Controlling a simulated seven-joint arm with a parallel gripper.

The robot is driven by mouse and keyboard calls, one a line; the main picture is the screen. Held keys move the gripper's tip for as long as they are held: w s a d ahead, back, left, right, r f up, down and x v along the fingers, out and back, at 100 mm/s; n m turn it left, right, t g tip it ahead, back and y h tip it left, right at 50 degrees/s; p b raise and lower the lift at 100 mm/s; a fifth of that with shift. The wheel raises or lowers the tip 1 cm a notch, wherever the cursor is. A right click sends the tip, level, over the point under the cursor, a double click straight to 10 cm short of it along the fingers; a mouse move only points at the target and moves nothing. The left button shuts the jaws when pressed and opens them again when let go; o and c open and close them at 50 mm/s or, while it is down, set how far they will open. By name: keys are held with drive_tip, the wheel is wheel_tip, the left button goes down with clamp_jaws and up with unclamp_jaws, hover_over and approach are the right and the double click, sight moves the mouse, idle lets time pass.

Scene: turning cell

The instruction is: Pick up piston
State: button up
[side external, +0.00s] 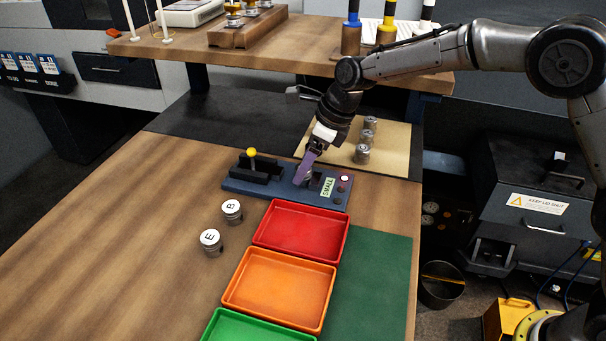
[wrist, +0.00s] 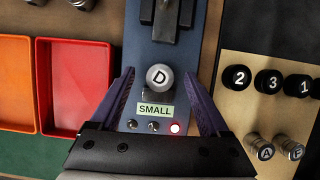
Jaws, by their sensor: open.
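A grey piston with a white top marked D (wrist: 158,77) stands on the blue fixture (side external: 240,186) beside the SMALL label. My gripper (side external: 304,170) is low over the fixture, pointing down. In the wrist view its purple fingers (wrist: 160,72) are spread open, one on each side of piston D, with visible gaps and no clear contact. In the side view the fingers mostly hide piston D. Pistons B (side external: 232,211) and E (side external: 210,242) stand on the wooden table. Pistons A (wrist: 261,148) and F (wrist: 293,148) stand on the tan board.
The fixture carries a yellow-knobbed lever (side external: 252,160) and a lit red lamp (wrist: 175,128). Red (side external: 300,232), orange (side external: 280,290) and green (side external: 245,328) trays lie in front. The tan board (side external: 396,140) has black numbered spots (wrist: 270,82). A raised wooden shelf (side external: 280,45) stands behind.

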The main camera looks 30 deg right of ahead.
drive_tip(key=shift+x, duration=1.05)
clamp_jaws()
